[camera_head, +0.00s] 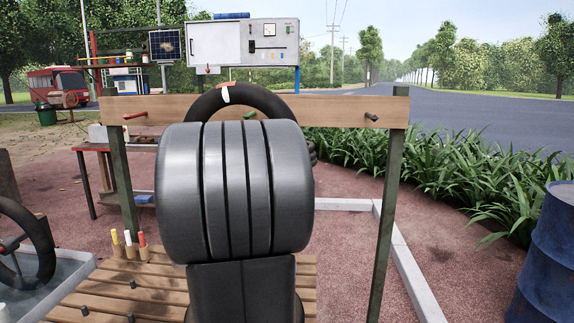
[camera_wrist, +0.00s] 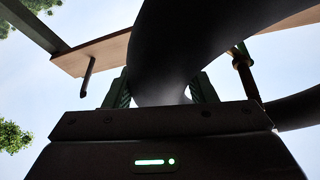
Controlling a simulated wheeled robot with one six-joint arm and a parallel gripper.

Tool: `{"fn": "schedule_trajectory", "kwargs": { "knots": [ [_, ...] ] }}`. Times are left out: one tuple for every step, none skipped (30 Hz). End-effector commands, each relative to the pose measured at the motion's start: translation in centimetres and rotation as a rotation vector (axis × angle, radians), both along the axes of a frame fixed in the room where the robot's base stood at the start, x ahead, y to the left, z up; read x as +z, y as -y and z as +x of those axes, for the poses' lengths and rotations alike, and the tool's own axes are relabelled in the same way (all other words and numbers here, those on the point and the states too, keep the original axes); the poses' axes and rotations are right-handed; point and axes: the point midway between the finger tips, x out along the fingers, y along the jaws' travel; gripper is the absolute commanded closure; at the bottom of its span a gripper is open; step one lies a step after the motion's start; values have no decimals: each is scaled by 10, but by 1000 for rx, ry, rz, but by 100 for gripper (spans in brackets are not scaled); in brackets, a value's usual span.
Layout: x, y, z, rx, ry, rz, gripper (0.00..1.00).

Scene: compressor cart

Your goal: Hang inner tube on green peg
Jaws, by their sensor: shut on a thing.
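The inner tube (camera_head: 268,100) is a black ring with a white patch on top. In the head view its upper arc stands in front of the wooden board, and my arm hides its lower part. The green peg (camera_head: 250,115) shows inside the ring's opening, below the top arc; whether it passes through the tube I cannot tell. In the wrist view my gripper (camera_wrist: 162,92) is shut on the dark tube (camera_wrist: 190,45), one finger on each side. My gripper is hidden in the head view.
The board (camera_head: 325,110) also carries a red peg (camera_head: 135,116) at left and a dark peg (camera_head: 372,117) at right. A slatted bench (camera_head: 150,283) with several markers stands below. Another black ring (camera_head: 42,245) is in a basin at left. A blue barrel (camera_head: 545,260) stands right.

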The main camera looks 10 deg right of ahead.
Motion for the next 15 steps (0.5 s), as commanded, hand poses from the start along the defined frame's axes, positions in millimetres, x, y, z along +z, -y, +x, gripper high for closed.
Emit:
{"fn": "schedule_trajectory", "kwargs": {
  "knots": [
    [1, 1, 4, -1, 1, 1, 69],
    [1, 2, 7, -1, 1, 1, 69],
    [1, 2, 10, 0, 1, 2, 69],
    [0, 3, 12, 0, 0, 2, 69],
    [0, 3, 15, 0, 0, 2, 69],
    [0, 4, 18, 1, 1, 2, 69],
    [0, 4, 20, 0, 0, 1, 69],
    [0, 4, 23, 0, 0, 1, 69],
    [0, 5, 26, 1, 0, 0, 69],
    [0, 5, 28, 1, 0, 0, 69],
    [0, 6, 31, 1, 0, 0, 69],
    [-1, 7, 34, 1, 0, 0, 69],
    [-1, 7, 36, 0, 0, 1, 69],
    [-1, 8, 39, 0, 0, 1, 69],
    [-1, 9, 42, 1, 1, 2, 69]
  ]
}}
